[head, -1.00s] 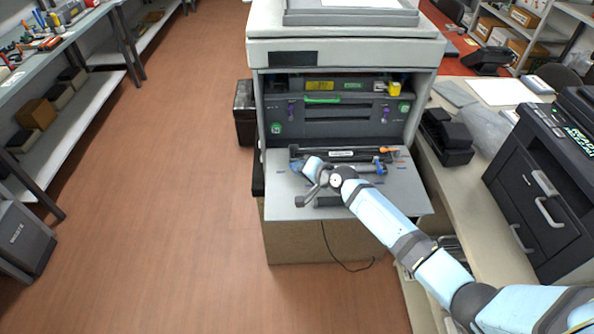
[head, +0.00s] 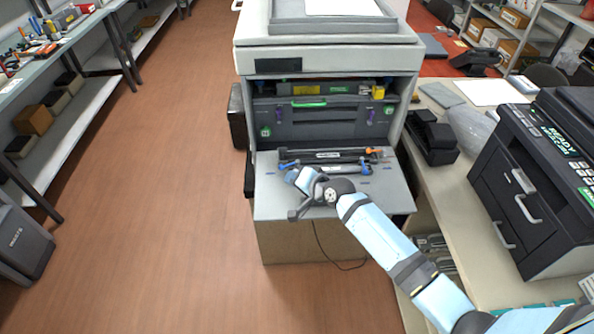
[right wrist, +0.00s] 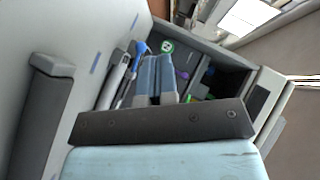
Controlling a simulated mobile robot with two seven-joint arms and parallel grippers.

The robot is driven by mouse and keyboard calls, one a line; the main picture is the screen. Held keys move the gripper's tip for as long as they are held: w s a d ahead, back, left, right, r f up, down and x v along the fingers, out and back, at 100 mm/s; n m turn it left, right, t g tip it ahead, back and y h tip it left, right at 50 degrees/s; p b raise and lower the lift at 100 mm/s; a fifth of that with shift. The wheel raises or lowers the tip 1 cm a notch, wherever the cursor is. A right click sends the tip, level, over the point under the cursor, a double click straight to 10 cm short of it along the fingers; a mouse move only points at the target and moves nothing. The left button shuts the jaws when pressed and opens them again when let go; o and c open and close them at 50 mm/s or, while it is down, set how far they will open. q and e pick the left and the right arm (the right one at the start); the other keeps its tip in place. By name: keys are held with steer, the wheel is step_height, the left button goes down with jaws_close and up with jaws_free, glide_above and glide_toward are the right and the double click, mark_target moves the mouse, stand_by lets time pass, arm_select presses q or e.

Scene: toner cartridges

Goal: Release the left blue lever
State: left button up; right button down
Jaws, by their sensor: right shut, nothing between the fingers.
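The left blue lever (head: 286,166) shows as a small blue piece at the left end of the dark cartridges on the printer's lowered door (head: 390,197). It is clearer in the right wrist view (right wrist: 140,48), just beyond the fingers and to their left. My right gripper (head: 293,175) is shut and empty, just in front of the lever's end of the cartridges. Its two light-blue fingers (right wrist: 158,60) lie together in the right wrist view; I cannot tell whether they touch the lever. Another blue piece (head: 365,169) sits at the cartridges' right end. My left gripper is out of view.
The printer's open bay (head: 324,130) rises behind the door, with a green handle (head: 308,104) and purple levers (head: 369,117). An orange piece (head: 371,152) marks the rear cartridge's right end. A side table (head: 455,190) with a dark printer stands at right.

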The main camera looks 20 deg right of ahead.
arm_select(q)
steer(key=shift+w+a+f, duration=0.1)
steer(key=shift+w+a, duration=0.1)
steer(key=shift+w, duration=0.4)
arm_select(e)
steer(key=s, duration=0.1)
steer(key=s+a+r, duration=0.1)
steer(key=s+a, duration=0.1)
steer(key=shift+s+a+r, duration=0.2)
steer(key=shift+r, duration=0.1)
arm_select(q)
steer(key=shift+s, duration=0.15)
arm_select(e)
steer(key=s+d+f+n+h, duration=0.1)
steer(key=s+f+n, duration=0.2)
steer(key=s, duration=0.6)
steer(key=s+d+f+n+h, duration=0.1)
steer(key=s+d+f+n, duration=0.1)
steer(key=s, duration=0.8)
steer(key=s+d+f+n+h, duration=0.1)
steer(key=s+f+n, duration=0.3)
steer(key=s, duration=0.5)
steer(key=shift+s+d+f+n+g+h, duration=0.3)
steer(key=shift+s+f+n+h, duration=0.1)
steer(key=shift+f, duration=0.55)
